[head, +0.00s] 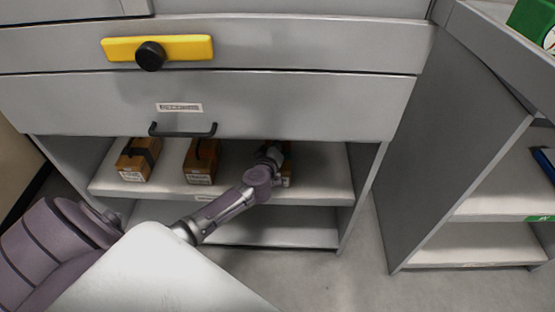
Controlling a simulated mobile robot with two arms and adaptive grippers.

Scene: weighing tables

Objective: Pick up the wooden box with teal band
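My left arm comes in from the left and reaches into the upper open shelf. My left gripper (274,151) is at a wooden box (287,181) on the right part of that shelf. The gripper and wrist cover most of this box, and only a small brown and white part of its front shows. Its band colour cannot be made out. The fingers are too small and hidden to tell if they are open or shut. My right gripper is not in view.
Two other wooden boxes with dark bands stand on the same shelf, one at the left (138,160) and one in the middle (201,161). A drawer with a black handle (183,131) is above the shelf. The lower shelf (270,228) looks empty where visible. Another shelf unit (470,245) stands at right.

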